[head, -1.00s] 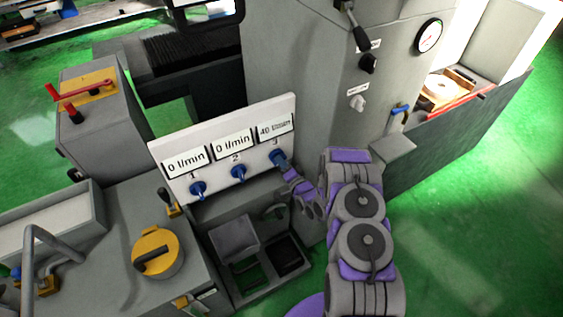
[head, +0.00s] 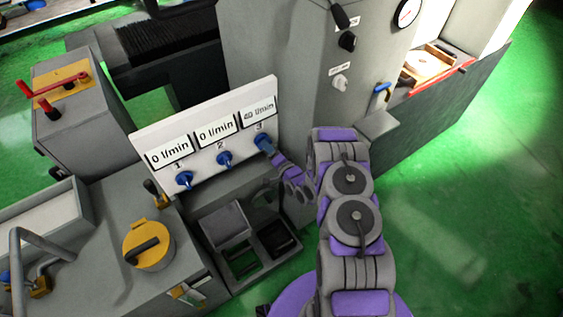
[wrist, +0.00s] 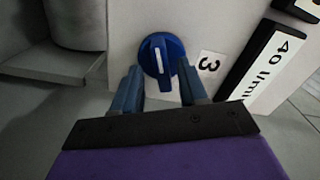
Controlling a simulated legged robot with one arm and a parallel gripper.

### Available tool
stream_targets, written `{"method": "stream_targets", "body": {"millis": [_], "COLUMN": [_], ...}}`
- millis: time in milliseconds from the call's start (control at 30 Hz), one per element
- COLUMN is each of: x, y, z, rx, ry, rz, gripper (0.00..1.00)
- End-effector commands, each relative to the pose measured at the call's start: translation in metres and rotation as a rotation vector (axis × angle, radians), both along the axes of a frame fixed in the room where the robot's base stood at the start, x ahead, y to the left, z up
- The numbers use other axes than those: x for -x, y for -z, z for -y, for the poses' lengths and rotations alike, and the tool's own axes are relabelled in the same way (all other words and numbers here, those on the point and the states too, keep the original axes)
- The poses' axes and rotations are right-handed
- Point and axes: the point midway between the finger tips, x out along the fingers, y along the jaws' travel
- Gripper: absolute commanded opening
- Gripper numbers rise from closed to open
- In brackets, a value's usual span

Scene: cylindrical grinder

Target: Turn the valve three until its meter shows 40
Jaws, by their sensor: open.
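Valve three is a round blue knob with a white stripe (wrist: 161,59), below the label 3 on the white panel. In the head view valve three (head: 264,143) is at the panel's right end. Its meter (head: 258,111) reads 40 l/min, and the meter also shows in the wrist view (wrist: 275,68). My gripper (wrist: 160,80) is open, with its blue fingers spread on either side of the knob's near part. Contact with the knob cannot be told. In the head view my gripper (head: 273,154) is at the valve and partly hides it.
Valve one (head: 184,179) and valve two (head: 224,159) are to the left, with meters at 0 l/min. A yellow round cap with a handle (head: 148,246) stands on the machine at lower left. Green floor (head: 460,210) is clear at right.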

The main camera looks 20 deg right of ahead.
Motion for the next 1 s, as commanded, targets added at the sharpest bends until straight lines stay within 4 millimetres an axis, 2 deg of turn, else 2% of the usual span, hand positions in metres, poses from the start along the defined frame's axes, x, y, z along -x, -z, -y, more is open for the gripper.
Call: {"method": "stream_targets", "body": {"millis": [300,600,800,1000], "x": [0.058,0.106,0.131,0.148], "y": [0.001,0.001,0.001,0.001], "z": [0.021,0.036,0.045,0.050], "rx": [0.000,-0.002,-0.001,0.000], "ry": [0.004,0.003,0.003,0.001], "rz": [-0.005,-0.005,0.000,-0.001], "gripper": [0.43,0.43,0.43,0.43]}}
